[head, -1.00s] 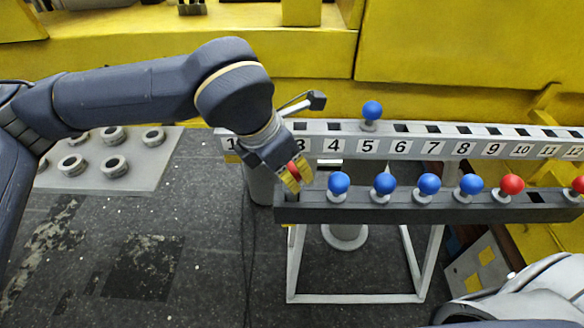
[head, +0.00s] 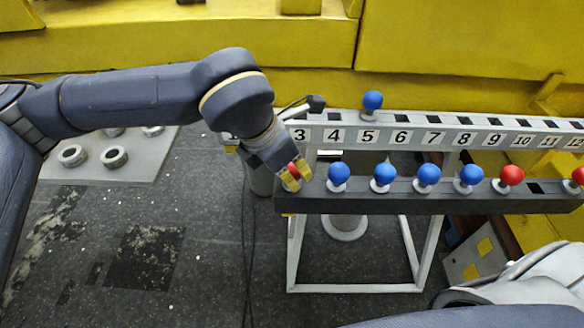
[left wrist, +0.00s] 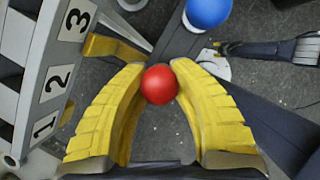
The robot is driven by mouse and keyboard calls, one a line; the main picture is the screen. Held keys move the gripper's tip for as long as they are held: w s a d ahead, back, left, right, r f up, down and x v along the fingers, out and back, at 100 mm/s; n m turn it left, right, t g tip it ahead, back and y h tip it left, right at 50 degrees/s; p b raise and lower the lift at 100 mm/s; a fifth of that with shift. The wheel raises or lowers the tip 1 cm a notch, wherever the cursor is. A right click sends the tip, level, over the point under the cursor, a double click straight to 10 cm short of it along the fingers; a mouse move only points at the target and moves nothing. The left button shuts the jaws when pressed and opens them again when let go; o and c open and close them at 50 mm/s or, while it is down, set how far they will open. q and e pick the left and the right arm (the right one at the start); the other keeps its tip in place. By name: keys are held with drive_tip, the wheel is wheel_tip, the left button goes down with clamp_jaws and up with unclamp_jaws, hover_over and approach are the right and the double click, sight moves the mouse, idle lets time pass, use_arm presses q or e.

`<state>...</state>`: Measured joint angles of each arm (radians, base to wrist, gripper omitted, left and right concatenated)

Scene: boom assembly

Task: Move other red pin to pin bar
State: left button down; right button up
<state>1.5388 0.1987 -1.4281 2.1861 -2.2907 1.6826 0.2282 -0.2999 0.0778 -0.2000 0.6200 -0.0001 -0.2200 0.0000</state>
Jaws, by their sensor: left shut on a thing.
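My left gripper (head: 300,181) is shut on a red pin (head: 293,170) at the left end of the dark pin bar (head: 430,204). In the left wrist view the red ball (left wrist: 159,85) sits between the yellow fingers (left wrist: 157,66); its stem is hidden, so I cannot tell whether it is seated in the bar. The bar also holds a row of blue pins (head: 383,173) and two red pins, one (head: 511,175) right of the blue ones and one (head: 578,176) at the picture's right edge. My right gripper is not seen.
Behind the bar runs a grey numbered rail (head: 420,137) with square holes and one blue pin (head: 372,99) above the 5. The nearest blue pin (head: 339,173) stands close right of my left gripper. An empty hole (head: 535,187) lies between the bar's red pins.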

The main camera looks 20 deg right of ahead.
use_arm(q)
drive_tip(key=c, duration=1.1)
unclamp_jaws()
drive_tip(key=shift+r, duration=0.1)
drive_tip(key=v, duration=1.2)
